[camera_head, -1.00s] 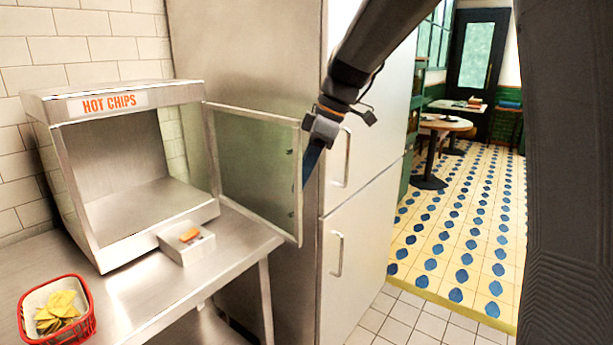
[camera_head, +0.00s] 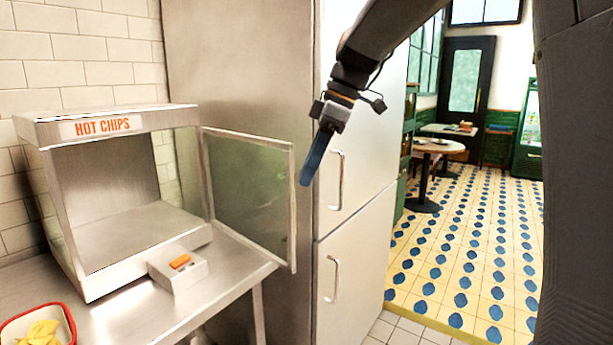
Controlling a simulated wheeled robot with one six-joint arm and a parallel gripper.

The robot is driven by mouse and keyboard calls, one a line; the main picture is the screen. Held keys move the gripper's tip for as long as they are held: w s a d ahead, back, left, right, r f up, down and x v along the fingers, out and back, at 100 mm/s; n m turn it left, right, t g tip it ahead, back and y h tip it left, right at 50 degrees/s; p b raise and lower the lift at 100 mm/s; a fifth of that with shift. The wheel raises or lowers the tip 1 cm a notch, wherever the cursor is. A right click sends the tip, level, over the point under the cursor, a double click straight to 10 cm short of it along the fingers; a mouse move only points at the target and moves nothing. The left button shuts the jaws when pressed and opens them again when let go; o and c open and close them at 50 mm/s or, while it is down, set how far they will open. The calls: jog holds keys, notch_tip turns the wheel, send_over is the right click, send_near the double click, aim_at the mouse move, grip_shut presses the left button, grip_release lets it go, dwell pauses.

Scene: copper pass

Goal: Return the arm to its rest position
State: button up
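My gripper (camera_head: 312,165) hangs from my arm at the upper middle, in front of the white fridge's left edge. Its blue finger part points down and slightly left. Only one blue shape shows, seen edge-on, so I cannot tell whether the fingers are apart. No held object shows. The gripper is just right of the open glass door (camera_head: 250,195) of the hot chips cabinet and appears apart from it in the picture.
The hot chips cabinet (camera_head: 100,124) stands empty on a steel counter (camera_head: 235,270), its door swung out to the right. A red basket of chips (camera_head: 68,318) sits front left. A fridge (camera_head: 352,240) stands behind my gripper. Tiled floor (camera_head: 450,240) lies open at right.

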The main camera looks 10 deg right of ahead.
jog(key=s+d+f+m+h, duration=0.2)
jog(key=s+d+f+m, duration=0.1)
jog(key=s+f+m, duration=0.5)
jog(key=s+d+f+m+h, duration=0.2)
jog(key=s+d+f+m, duration=0.2)
jog(key=s+f+m, duration=0.4)
jog(key=s+f, duration=0.6)
jog(key=f, duration=0.5)
jog(key=shift+s+d+f+g, duration=0.2)
jog(key=shift+s+d+g, duration=0.1)
jog(key=shift+s, duration=0.1)
